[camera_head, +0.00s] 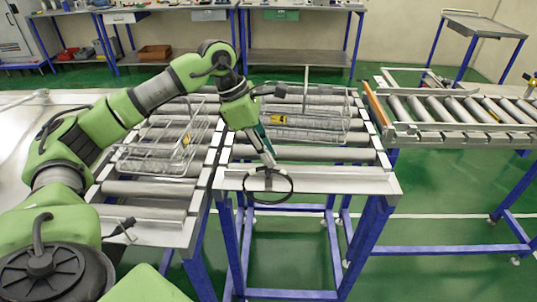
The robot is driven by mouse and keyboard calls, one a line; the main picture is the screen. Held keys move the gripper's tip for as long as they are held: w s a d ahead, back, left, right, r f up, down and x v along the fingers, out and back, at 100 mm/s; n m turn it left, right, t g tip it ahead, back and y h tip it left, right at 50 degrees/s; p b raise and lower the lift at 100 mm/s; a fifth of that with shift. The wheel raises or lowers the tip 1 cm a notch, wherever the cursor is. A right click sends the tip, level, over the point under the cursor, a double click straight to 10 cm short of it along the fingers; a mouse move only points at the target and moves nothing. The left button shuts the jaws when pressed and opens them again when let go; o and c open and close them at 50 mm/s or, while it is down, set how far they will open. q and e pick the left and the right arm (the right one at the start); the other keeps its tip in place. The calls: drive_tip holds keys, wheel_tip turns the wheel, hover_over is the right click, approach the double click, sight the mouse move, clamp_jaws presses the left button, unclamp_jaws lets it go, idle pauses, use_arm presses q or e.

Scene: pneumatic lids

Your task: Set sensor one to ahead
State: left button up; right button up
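My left gripper (268,163) reaches down to the metal end plate (340,181) of the middle roller conveyor. A black cable loop (290,190) hangs at its fingertips, over the plate's front edge. A small dark part (268,180) shows inside the loop; it may be a sensor, but it is too small to tell. I cannot tell whether the fingers are shut on it or only beside it. No label shows which is sensor one. My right gripper is not in view.
Wire baskets stand on the left conveyor (165,160) and the middle conveyor (305,125), behind my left gripper. Another roller conveyor (465,108) stands at the right. Workbenches line the back wall. Green floor (430,215) is open at the right front.

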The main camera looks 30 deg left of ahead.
use_arm(q)
drive_tip(key=v, duration=1.1)
drive_tip(key=shift+d, duration=0.1)
